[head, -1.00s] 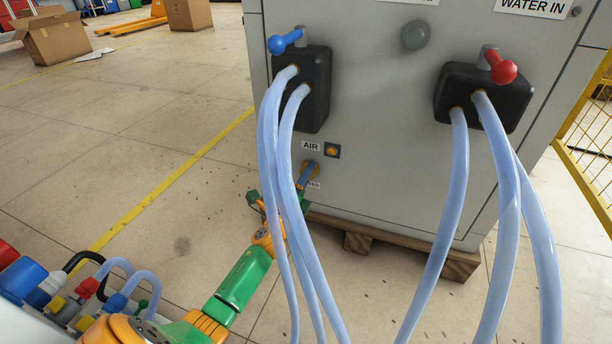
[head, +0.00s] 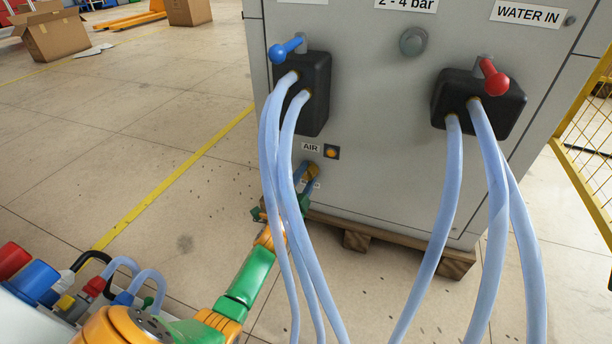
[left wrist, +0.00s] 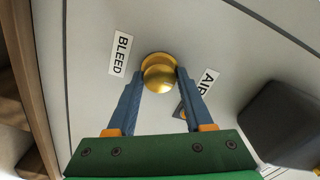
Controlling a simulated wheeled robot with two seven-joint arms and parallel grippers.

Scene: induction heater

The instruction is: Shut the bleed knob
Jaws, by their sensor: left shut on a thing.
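The bleed knob is a round brass knob (left wrist: 159,76) on the grey cabinet's panel, beside the BLEED label (left wrist: 120,54). In the left wrist view it sits between the tips of my left gripper's two blue fingers (left wrist: 158,82), which are shut on it. In the head view the knob (head: 313,171) shows small, low on the cabinet below the AIR label (head: 311,148). My left gripper (head: 303,185) reaches it from below, partly hidden by pale blue hoses. My right gripper is in neither view.
Pale blue hoses (head: 268,150) hang from a black block with a blue lever (head: 286,47), crossing in front of my left arm. More hoses (head: 445,220) hang from the block with a red lever (head: 494,77). The cabinet stands on a wooden pallet (head: 356,241).

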